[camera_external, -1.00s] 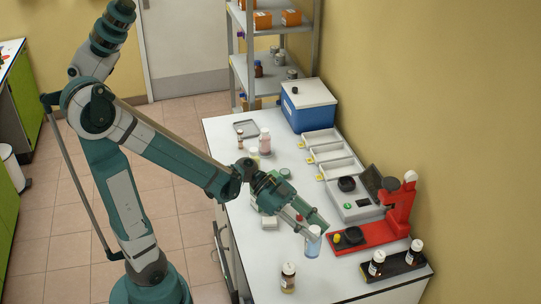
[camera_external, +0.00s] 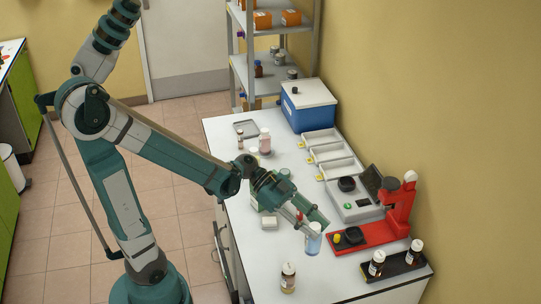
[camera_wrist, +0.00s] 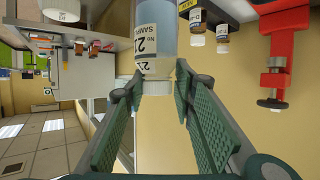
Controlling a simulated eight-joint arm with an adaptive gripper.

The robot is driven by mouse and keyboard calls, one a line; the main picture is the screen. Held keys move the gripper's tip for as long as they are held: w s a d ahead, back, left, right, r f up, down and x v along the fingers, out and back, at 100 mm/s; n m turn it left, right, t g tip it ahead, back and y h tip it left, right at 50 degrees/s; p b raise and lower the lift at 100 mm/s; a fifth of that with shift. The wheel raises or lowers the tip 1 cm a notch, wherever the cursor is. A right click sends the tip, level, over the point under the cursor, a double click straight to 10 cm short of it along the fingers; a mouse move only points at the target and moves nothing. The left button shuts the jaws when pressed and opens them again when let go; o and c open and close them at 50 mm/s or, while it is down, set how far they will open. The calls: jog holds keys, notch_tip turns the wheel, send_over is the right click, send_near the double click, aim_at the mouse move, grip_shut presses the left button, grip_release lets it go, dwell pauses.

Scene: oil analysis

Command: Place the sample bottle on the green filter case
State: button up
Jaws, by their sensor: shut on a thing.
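The sample bottle (camera_external: 313,243) is pale blue and clear, near the front of the white bench in the external view. In the wrist view the labelled bottle (camera_wrist: 156,38) has its pale cap end between the fingertips of my gripper (camera_wrist: 156,86). My gripper (camera_external: 309,225) is shut on the bottle from above. I cannot tell whether the bottle's base touches the bench.
A red stand (camera_external: 401,205) is right of the bottle, by a dark rack (camera_external: 396,269) with brown bottles. Another brown bottle (camera_external: 288,278) stands in front. A grey instrument (camera_external: 357,208) and white trays (camera_external: 330,150) line the back.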

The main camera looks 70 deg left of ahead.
jog(key=w+a+r+n+t+y+p, duration=0.15)
jog(key=w+a+n+y, duration=0.25)
jog(key=a, duration=1.4)
jog(key=w+a+r+n+t+y+p, duration=0.1)
jog(key=w+a+n+t+y+p, duration=0.2)
jog(key=a, duration=1.5)
jog(key=s+a+n+y, duration=0.1)
jog(key=a+n+y, duration=0.3)
jog(key=a, duration=1)
jog(key=shift+s+r+t+y, duration=0.15)
jog(key=shift+s+t+y, duration=0.2)
jog(key=shift+y, duration=0.25)
jog(key=shift+w, duration=0.1)
jog(key=shift+d+f+b, duration=0.1)
jog(key=shift+f+b, duration=0.45)
jog(key=shift+f, duration=2.4)
jog(key=shift+f+b, duration=0.5)
jog(key=shift+f, duration=1.6)
jog(key=shift+f, duration=0.15)
